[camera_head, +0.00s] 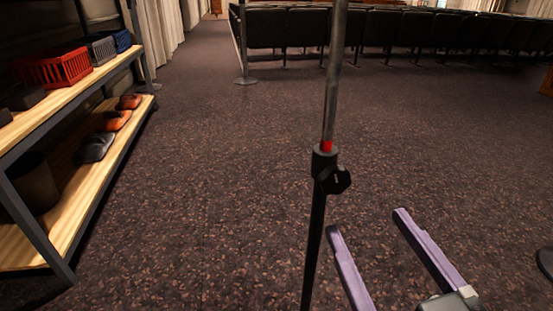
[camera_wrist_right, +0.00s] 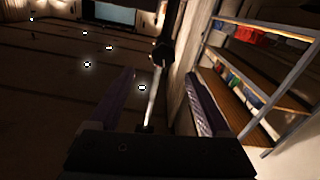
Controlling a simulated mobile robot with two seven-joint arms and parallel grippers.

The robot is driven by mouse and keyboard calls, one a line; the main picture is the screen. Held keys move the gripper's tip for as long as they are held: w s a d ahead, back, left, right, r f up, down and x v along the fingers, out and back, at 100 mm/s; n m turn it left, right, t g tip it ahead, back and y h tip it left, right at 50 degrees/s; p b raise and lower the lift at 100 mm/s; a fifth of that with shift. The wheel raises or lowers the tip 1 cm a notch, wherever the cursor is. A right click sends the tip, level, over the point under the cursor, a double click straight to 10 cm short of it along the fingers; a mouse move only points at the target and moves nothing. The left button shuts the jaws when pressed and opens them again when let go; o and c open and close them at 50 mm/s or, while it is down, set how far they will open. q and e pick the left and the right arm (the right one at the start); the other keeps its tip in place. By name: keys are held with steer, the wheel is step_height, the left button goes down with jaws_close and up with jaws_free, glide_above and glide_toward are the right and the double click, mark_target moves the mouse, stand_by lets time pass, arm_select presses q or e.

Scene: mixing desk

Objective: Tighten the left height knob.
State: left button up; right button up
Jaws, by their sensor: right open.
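A black height knob (camera_head: 337,180) sticks out to the right from the dark collar of a thin stand. The stand's upper pole (camera_head: 334,90) is silver, with a red band just above the collar. My right gripper (camera_head: 366,222) has two purple fingers, open and empty, below and to the right of the knob and apart from it. In the right wrist view the silver pole (camera_wrist_right: 154,95) shows between the open fingers (camera_wrist_right: 161,76), with a dark collar part at its end. The knob is hard to make out there. My left gripper is not in view.
A wooden shelf (camera_head: 100,178) at the left holds a red crate (camera_head: 53,68), other bins and orange and dark items. Rows of dark chairs (camera_head: 395,30) stand at the back.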

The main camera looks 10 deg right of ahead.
mark_target(338, 184)
steer(key=w+b, duration=0.1)
steer(key=w, duration=0.2)
steer(key=w+b, duration=0.1)
steer(key=w, duration=0.2)
steer(key=w+a, duration=0.1)
steer(key=w, duration=0.2)
steer(key=shift+f+b, duration=0.1)
steer(key=shift+b, duration=0.3)
steer(key=shift+w, duration=0.7)
